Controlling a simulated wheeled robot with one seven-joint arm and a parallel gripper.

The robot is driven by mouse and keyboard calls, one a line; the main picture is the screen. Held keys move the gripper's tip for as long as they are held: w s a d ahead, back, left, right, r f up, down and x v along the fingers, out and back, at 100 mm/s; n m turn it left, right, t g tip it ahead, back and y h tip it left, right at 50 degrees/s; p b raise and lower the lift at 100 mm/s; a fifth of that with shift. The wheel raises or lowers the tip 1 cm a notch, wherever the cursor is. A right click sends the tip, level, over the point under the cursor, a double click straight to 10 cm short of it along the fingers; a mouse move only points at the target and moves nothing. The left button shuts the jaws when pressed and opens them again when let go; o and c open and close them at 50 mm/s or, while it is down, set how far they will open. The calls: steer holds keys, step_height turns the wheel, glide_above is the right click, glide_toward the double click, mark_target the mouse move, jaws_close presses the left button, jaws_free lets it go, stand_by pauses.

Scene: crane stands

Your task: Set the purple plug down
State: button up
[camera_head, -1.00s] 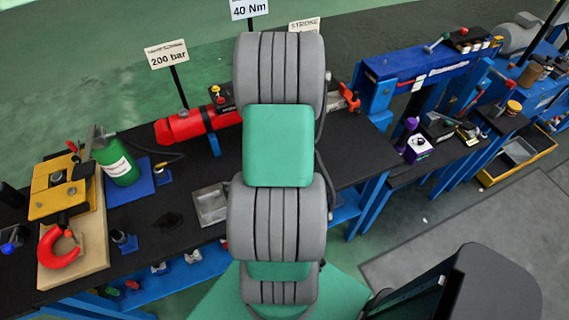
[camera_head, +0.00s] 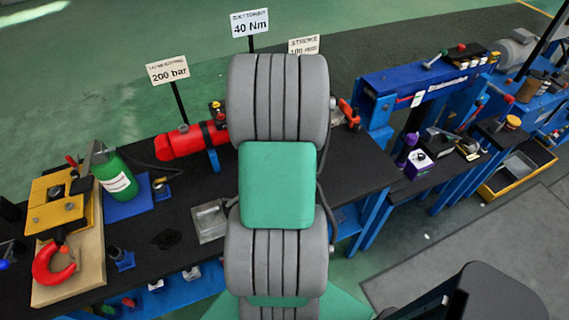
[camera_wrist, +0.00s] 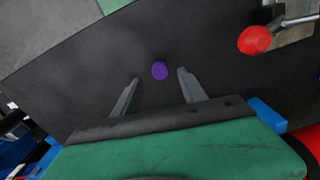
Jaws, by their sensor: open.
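The purple plug (camera_wrist: 159,70) shows as a small round purple disc against the black bench top in the wrist view. My gripper (camera_wrist: 158,77) is open, with one finger to each side of the plug and a gap between each finger and it. The plug appears to stand on the bench top, though its underside is hidden. In the head view my arm covers the gripper and the plug.
A red knob (camera_wrist: 254,40) on a metal rod is to the right in the wrist view. Bare black bench surrounds the plug.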

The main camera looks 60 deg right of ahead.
step_height(320, 180, up, 8)
steer(key=f+b, duration=0.1)
steer(key=w+a+r+n+t, duration=0.1)
steer(key=w+a+r+n, duration=0.1)
steer(key=w+a+r, duration=0.3)
steer(key=w+a+r+n, duration=0.1)
steer(key=w+a, duration=0.2)
steer(key=a, duration=0.5)
steer(key=a+r+n+t, duration=0.1)
steer(key=a+r+n, duration=0.1)
steer(key=a, duration=0.7)
steer(key=a+r+n+t, duration=0.2)
steer(key=a+n, duration=0.1)
steer(key=a, duration=0.7)
steer(key=shift+s, duration=0.3)
steer(key=shift+d, duration=0.15)
